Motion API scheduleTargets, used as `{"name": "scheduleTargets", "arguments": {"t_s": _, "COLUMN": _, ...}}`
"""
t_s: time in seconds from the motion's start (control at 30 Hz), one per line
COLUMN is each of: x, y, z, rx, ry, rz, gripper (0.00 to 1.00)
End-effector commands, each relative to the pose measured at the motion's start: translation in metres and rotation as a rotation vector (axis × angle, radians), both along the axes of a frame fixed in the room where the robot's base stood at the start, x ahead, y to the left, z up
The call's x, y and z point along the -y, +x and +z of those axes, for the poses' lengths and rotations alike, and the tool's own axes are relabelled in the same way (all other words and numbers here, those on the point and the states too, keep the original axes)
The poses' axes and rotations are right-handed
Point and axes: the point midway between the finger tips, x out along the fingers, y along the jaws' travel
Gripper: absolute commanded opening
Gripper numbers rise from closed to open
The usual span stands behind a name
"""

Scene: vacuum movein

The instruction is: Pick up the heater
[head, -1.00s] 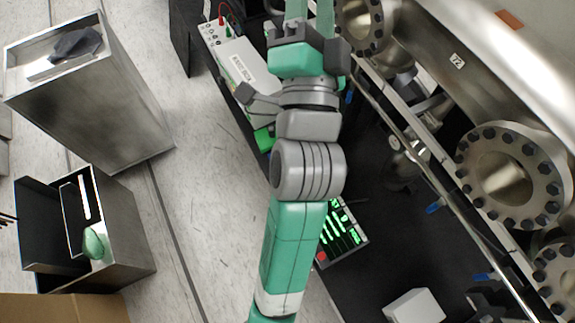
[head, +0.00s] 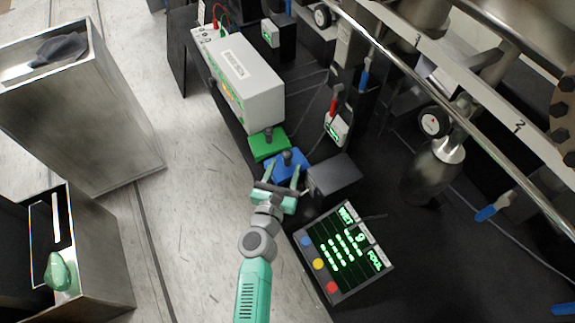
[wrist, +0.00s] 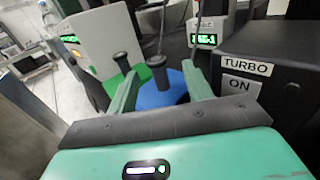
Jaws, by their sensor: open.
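No label reading "heater" is legible, so I cannot tell for sure which thing is the heater. A blue block with a dark knob (head: 287,163) and a green block with a dark knob (head: 268,143) stand side by side on the black bench. My gripper (head: 282,172) is open, with its fingers spread on either side of the blue block's knob in the head view. In the wrist view, the blue block (wrist: 160,94) shows between my green fingers, and the green block (wrist: 121,75) is to its left, partly behind the left finger. I cannot tell whether the fingers touch either block.
A dark box (head: 334,175) labelled TURBO ON stands close to the right of my gripper. A control panel (head: 343,250) lies in front of it. A white instrument box (head: 243,85) stands behind the green block. Metal bins (head: 85,130) stand left across open floor.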

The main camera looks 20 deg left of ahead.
Motion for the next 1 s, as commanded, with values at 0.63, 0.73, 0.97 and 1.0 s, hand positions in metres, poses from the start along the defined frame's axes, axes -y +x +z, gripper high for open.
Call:
{"name": "scheduleTargets", "arguments": {"t_s": 0.63, "x": -0.011, "y": 0.052, "z": 0.003, "rx": 0.001, "ry": -0.003, "rz": 0.001, "gripper": 0.50}}
{"name": "scheduleTargets", "arguments": {"t_s": 0.73, "x": -0.011, "y": 0.052, "z": 0.003, "rx": 0.001, "ry": -0.003, "rz": 0.001, "gripper": 0.31}}
{"name": "scheduleTargets", "arguments": {"t_s": 0.97, "x": -0.011, "y": 0.052, "z": 0.003, "rx": 0.001, "ry": -0.003, "rz": 0.001, "gripper": 0.00}}
{"name": "scheduleTargets", "arguments": {"t_s": 1.0, "x": -0.011, "y": 0.052, "z": 0.003, "rx": 0.001, "ry": -0.003, "rz": 0.001, "gripper": 0.00}}
